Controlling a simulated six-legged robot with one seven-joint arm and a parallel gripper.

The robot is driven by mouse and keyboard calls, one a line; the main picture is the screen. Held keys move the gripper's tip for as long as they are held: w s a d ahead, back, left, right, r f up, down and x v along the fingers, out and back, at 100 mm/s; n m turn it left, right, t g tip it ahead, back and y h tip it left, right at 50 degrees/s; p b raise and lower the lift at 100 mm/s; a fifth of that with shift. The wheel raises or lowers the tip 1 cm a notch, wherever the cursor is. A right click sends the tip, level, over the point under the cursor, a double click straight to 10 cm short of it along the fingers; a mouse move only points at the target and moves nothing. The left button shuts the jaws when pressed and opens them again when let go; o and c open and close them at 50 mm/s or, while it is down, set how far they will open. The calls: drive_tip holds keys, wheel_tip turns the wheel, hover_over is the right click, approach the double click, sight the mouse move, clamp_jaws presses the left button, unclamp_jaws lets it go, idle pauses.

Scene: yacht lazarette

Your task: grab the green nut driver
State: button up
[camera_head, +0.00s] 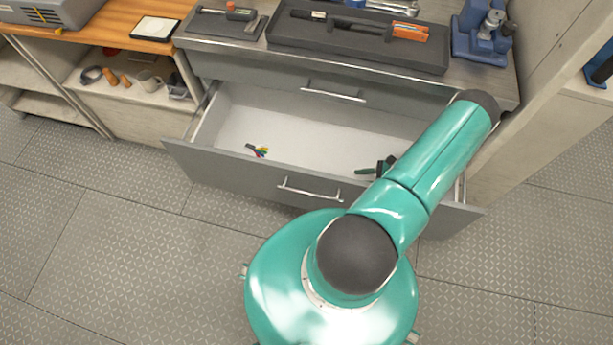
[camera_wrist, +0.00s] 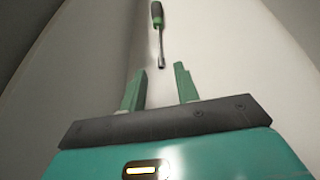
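The nut driver (camera_wrist: 157,22) shows in the wrist view, with a dark and green handle at the far end and a metal shaft pointing back toward my gripper. It lies on a pale surface. My gripper (camera_wrist: 159,68) is open, its two green fingers apart and nothing between them. The shaft's near end is just beyond the fingertips, roughly in line with the gap. In the head view my arm reaches over the open drawer (camera_head: 235,172). A small dark and green shape shows beside the arm there; I cannot tell gripper from driver in it.
A small multicoloured item (camera_head: 258,151) lies in the drawer's left part. A black tool tray (camera_head: 350,43) and a blue device (camera_head: 484,35) stand on the worktop above. A cabinet side wall rises at the right. The drawer's middle is clear.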

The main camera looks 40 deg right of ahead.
drive_tip(key=shift+w+a+f+t, duration=0.15)
drive_tip(key=shift+a+f, duration=0.1)
drive_tip(key=shift+f, duration=0.15)
drive_tip(key=shift+a+f+t, duration=0.15)
drive_tip(key=shift+a+f, duration=0.1)
drive_tip(key=shift+f, duration=0.15)
drive_tip(key=x, duration=0.7)
drive_tip(key=shift+a, duration=0.15)
drive_tip(key=shift+x, duration=3.1)
clamp_jaws()
